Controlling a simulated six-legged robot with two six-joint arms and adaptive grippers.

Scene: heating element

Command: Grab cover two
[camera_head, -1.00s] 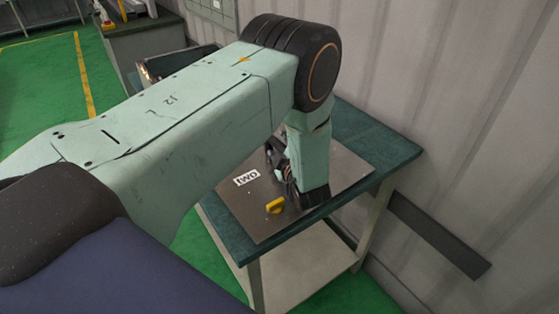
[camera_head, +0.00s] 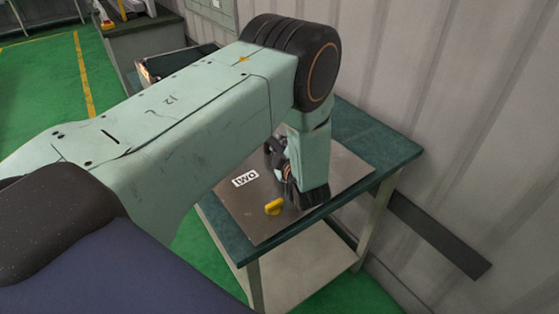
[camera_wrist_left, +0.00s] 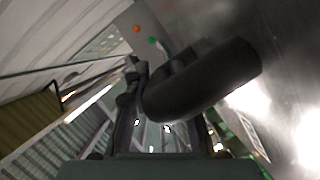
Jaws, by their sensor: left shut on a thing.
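Cover two is a grey metal plate (camera_head: 240,215) with a white label (camera_head: 245,179) reading "TWO". It lies on the green-topped table in the head view. A yellow knob (camera_head: 273,207) stands near its front edge. My left gripper (camera_head: 277,158) is low over the plate, partly hidden behind my own wrist. In the left wrist view a thick dark curved handle (camera_wrist_left: 205,80) lies across the fingers, with the shiny plate surface (camera_wrist_left: 285,60) at the right. The left gripper is shut on this handle. My right gripper is in neither view.
The green table (camera_head: 375,140) stands against a corrugated grey wall (camera_head: 450,110). Its pale lower shelf (camera_head: 300,275) looks empty. A dark open box (camera_head: 175,65) is behind my arm. Green floor (camera_head: 40,85) with yellow lines is clear at the left.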

